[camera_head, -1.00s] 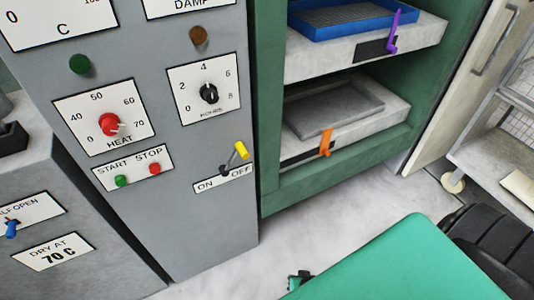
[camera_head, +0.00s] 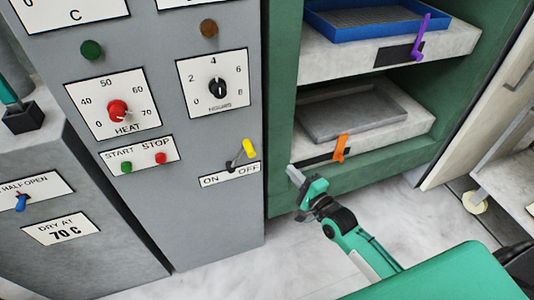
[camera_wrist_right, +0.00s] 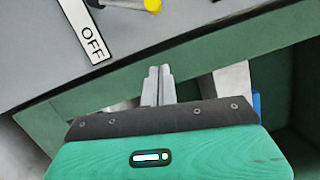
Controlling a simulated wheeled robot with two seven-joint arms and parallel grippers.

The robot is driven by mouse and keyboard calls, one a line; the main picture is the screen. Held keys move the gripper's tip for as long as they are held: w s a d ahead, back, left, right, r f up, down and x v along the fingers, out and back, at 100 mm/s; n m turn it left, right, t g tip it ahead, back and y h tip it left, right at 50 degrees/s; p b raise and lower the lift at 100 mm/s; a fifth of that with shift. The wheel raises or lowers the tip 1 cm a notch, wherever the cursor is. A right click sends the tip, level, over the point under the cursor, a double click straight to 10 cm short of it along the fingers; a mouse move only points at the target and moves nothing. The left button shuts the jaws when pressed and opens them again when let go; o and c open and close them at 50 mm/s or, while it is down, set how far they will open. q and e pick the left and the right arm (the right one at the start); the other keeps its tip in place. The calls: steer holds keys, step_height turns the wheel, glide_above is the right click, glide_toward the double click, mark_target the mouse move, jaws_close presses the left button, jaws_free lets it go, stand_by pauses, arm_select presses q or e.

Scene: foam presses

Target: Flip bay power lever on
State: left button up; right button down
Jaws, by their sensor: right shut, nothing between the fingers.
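The power lever has a yellow tip (camera_head: 249,148) and a grey stem. It sits on the grey panel above the ON/OFF plate (camera_head: 231,174) and leans to the right, toward OFF. In the right wrist view the yellow tip (camera_wrist_right: 153,5) is cut by the top edge, beside the OFF end of the plate (camera_wrist_right: 87,32). My right gripper (camera_head: 292,173) is shut and empty, to the right of and a little below the lever, apart from it, in front of the green cabinet frame. Its closed fingers (camera_wrist_right: 158,84) show in the wrist view. My left gripper is not in view.
The heat knob (camera_head: 118,112), hours knob (camera_head: 218,88), green start button (camera_head: 126,167) and red stop button (camera_head: 160,158) share the panel. The cabinet right of it holds trays, with an orange handle (camera_head: 340,148) and a purple handle (camera_head: 419,36).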

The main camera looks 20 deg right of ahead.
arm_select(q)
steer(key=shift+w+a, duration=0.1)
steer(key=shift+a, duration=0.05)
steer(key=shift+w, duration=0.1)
arm_select(e)
steer(key=shift+w, duration=0.1)
arm_select(q)
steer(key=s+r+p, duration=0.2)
steer(key=p, duration=0.1)
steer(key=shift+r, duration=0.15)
arm_select(e)
steer(key=w+a+r, duration=0.1)
steer(key=w+a, duration=0.5)
steer(key=w, duration=0.3)
steer(key=shift+w+a, duration=0.15)
steer(key=shift+a, duration=0.15)
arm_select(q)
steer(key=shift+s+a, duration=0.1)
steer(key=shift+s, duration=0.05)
arm_select(e)
steer(key=shift+w+r, duration=0.1)
steer(key=shift+r, duration=0.05)
